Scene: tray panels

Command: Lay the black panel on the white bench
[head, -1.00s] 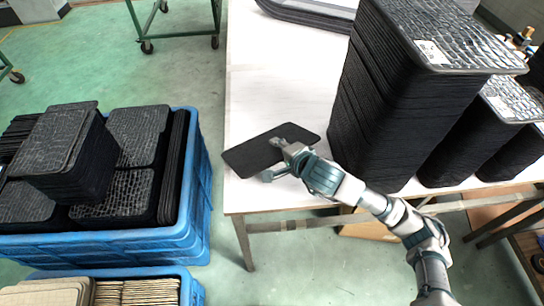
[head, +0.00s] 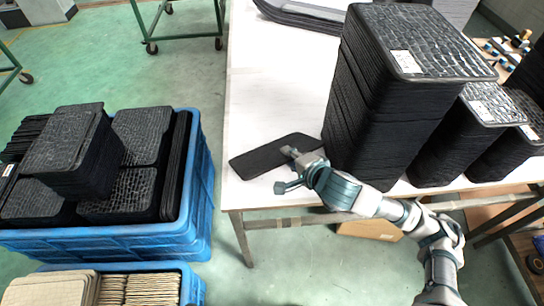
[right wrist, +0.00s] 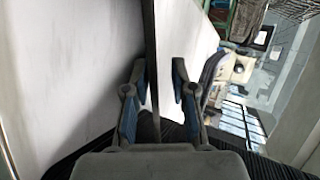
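The black panel (head: 268,155) is thin with rounded corners. It lies about level at the near left part of the white bench (head: 270,85). I cannot tell whether its whole underside touches the bench. My right gripper (head: 287,170) is at the panel's near right side, with its fingers spread apart. In the right wrist view the panel (right wrist: 150,55) shows edge-on as a dark strip between the spread fingers of the gripper (right wrist: 158,75), with a gap on the right finger's side. My left gripper is not in view.
A tall stack of black panels (head: 375,120) stands right beside the panel, with more stacks farther right. A blue crate (head: 120,240) holding black panels is on the floor at left. Dark trays (head: 300,15) lie at the bench's far end. The bench middle is clear.

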